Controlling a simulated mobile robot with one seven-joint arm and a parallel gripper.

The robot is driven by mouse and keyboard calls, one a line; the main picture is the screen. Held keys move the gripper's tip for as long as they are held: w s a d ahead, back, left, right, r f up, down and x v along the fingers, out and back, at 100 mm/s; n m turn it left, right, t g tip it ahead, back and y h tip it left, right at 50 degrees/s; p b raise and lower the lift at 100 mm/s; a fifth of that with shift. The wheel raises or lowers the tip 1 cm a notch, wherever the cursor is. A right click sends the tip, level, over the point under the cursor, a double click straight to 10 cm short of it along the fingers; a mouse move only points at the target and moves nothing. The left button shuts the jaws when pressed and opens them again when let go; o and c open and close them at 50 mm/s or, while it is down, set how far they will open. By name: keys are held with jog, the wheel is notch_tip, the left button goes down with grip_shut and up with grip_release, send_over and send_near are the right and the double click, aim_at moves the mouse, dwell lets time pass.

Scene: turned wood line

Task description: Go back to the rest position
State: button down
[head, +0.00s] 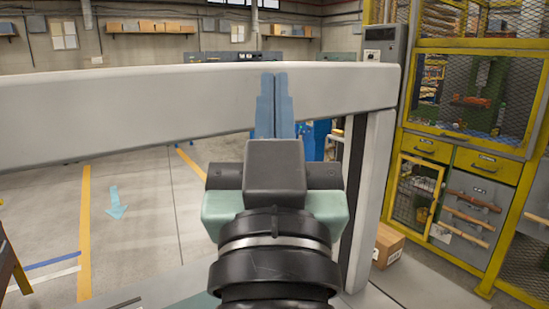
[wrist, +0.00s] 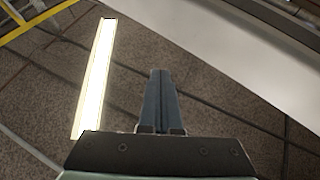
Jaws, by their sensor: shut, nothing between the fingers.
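My gripper (head: 274,78) is in the middle of the head view, at the end of my arm, with its blue-grey fingers pointing up. The two fingers lie together and nothing is between them. It also shows in the wrist view (wrist: 158,74), shut and empty, with the dark gripper body below. The wrist view looks toward a dark surface crossed by lines, with a bright light strip (wrist: 96,75) left of the fingers. No object is held.
A thick pale beam (head: 120,110) crosses the head view behind the fingers; I cannot tell the gap. A yellow-framed mesh cabinet (head: 475,52) with drawers stands right. A cardboard box (head: 387,245) sits on the floor. Open floor with yellow lines (head: 84,230) lies left.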

jog(key=s+r+t+p, duration=0.1)
jog(key=s+r+p, duration=0.1)
jog(key=r+p, duration=0.6)
jog(key=s+r+t+p, duration=0.2)
jog(key=r+p, duration=0.6)
jog(key=r, duration=0.6)
jog(key=shift+s+r+p, duration=0.35)
jog(key=shift+s+r, duration=0.05)
jog(key=shift+s, duration=0.35)
jog(key=shift+s+f, duration=0.1)
